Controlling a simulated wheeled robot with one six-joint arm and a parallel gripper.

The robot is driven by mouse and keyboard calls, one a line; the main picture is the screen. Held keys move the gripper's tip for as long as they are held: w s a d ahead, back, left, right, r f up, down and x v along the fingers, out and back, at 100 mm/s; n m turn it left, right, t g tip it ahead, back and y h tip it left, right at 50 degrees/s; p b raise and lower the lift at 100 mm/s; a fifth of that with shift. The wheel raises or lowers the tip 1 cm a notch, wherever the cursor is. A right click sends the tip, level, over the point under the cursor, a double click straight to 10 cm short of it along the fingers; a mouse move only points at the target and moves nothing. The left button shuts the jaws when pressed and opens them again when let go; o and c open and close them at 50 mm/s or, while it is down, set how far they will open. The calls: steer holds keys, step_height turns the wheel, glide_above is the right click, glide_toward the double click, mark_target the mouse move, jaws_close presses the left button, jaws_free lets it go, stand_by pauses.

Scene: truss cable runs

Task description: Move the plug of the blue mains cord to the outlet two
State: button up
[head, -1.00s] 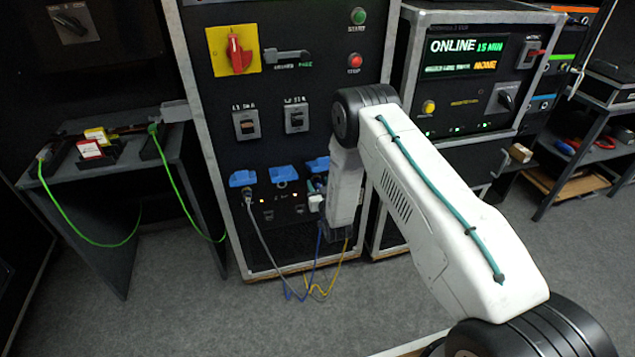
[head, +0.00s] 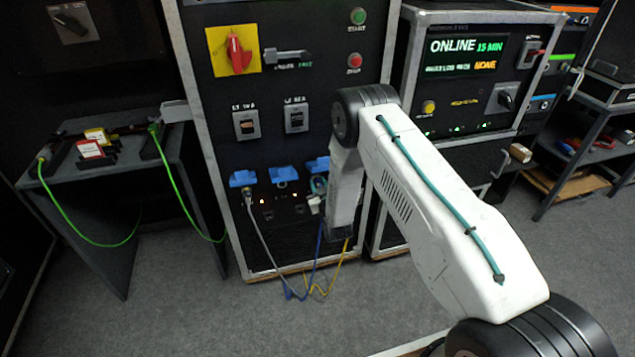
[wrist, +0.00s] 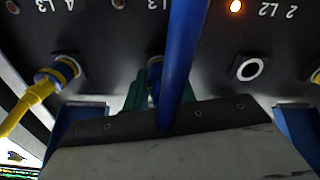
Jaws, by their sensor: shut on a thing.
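The blue mains cord (wrist: 180,45) runs across the middle of the wrist view, and its plug (wrist: 155,92) is between the teal fingers of my gripper (wrist: 146,88). My gripper is shut on the plug at the third outlet, against the panel; the cord and gripper body hide how far the plug is in. Outlet two (wrist: 248,68) is an empty round socket beside it, to the right in the wrist view, under a lit orange lamp and the upside-down label "2 L2". In the head view outlet two (head: 284,175) has a raised blue cover, and the blue cord (head: 318,245) hangs below my arm.
A yellow cord's plug (wrist: 58,72) sits in the fourth outlet, close to my gripper. A grey cord (head: 262,235) is plugged into the first outlet. The blue and yellow cords hang close together near the floor. A side table (head: 115,172) at left carries green cords.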

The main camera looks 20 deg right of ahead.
steer(key=shift+n, duration=1.4)
steer(key=shift+n, duration=0.5)
steer(key=shift+w+n, duration=0.1)
steer(key=shift+n, duration=0.8)
steer(key=n, duration=0.2)
steer(key=shift+n, duration=0.4)
